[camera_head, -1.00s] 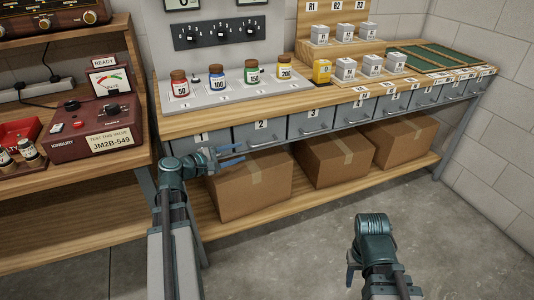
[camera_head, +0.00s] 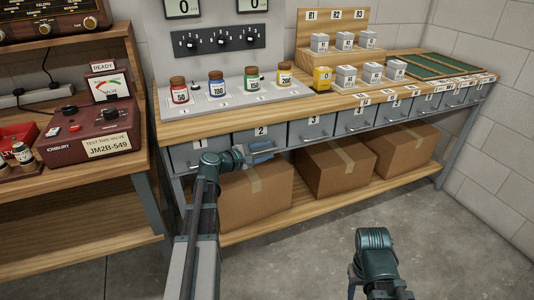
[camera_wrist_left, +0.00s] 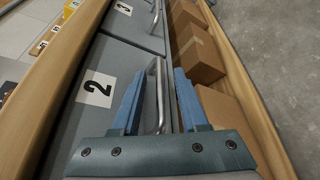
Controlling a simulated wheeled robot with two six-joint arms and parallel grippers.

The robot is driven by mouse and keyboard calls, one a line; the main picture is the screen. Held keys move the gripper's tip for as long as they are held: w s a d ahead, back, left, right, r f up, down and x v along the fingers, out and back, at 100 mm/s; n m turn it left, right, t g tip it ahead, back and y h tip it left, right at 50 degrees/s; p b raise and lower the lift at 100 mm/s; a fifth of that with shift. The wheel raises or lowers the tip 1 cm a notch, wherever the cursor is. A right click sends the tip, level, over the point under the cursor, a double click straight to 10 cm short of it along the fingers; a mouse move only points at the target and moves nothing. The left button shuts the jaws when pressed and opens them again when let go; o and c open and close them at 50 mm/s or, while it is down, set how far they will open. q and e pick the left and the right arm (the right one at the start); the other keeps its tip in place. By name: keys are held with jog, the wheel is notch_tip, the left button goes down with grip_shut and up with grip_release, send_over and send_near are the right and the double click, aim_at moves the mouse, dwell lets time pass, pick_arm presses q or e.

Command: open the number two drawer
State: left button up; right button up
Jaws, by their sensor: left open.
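The number two drawer (camera_head: 260,137) is a grey drawer front under the wooden bench top, between drawers 1 and 3. It looks closed. It also fills much of the left wrist view (camera_wrist_left: 118,62), with its 2 label at the left. Its metal bar handle (camera_wrist_left: 160,95) lies between the blue fingers of my left gripper (camera_wrist_left: 155,95). The gripper (camera_head: 262,149) is open around the handle, with a gap on both sides. In the head view the gripper partly hides the handle. My right gripper (camera_head: 358,289) is low at the right, its fingers mostly hidden.
Drawer 1 (camera_head: 190,153) and drawer 3 (camera_head: 311,130) sit on either side. Cardboard boxes (camera_head: 256,192) stand on the shelf below, close under the left gripper. Jars (camera_head: 217,84) stand on the bench. The floor in front is clear.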

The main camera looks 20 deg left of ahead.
pick_arm(q)
jog(key=shift+w+d+f, duration=0.1)
jog(key=shift+w+d, duration=0.15)
jog(key=shift+w, duration=0.15)
grip_shut()
dwell(1.3)
